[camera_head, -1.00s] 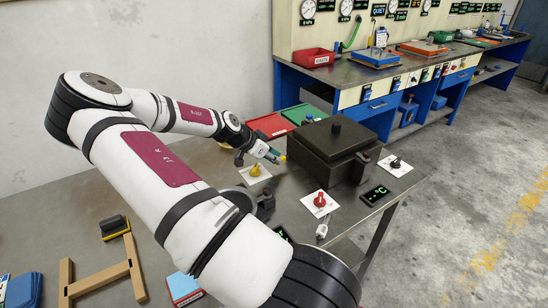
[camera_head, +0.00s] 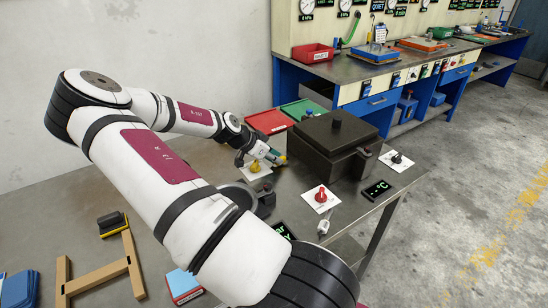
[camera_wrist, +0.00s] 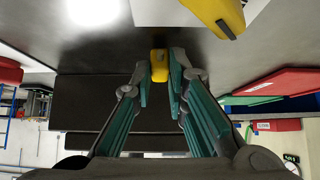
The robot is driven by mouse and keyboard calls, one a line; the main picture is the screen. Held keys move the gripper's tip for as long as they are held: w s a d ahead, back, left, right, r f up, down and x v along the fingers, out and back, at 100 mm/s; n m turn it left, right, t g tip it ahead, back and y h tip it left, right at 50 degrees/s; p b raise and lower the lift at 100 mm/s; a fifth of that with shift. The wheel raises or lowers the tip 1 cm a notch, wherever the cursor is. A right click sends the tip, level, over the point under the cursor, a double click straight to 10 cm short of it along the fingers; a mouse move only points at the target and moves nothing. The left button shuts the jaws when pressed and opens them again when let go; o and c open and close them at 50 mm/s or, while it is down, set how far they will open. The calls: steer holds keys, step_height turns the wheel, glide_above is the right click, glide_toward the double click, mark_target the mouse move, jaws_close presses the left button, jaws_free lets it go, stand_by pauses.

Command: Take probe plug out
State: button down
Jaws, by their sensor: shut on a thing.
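The small yellow probe plug (camera_wrist: 158,66) is between my fingertips in the wrist view. My gripper (camera_wrist: 160,75), with its teal finger pads, is shut on it. In the head view my gripper (camera_head: 272,157) is beside the left side of the dark press (camera_head: 335,140), and a bit of the yellow plug (camera_head: 282,159) shows at its tip. The press lid is down. Whether the plug still touches the press side or its socket cannot be told; the socket is hidden.
A yellow knob (camera_head: 256,167) on a white plate is close below my gripper, also large in the wrist view (camera_wrist: 218,14). A red knob (camera_head: 321,194), a black knob (camera_head: 397,158) and a °C display (camera_head: 379,189) are around the press. Red (camera_head: 270,122) and green (camera_head: 303,110) trays are behind.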

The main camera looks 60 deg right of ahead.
steer(key=c, duration=1.5)
jaws_free()
steer(key=v, duration=1.2)
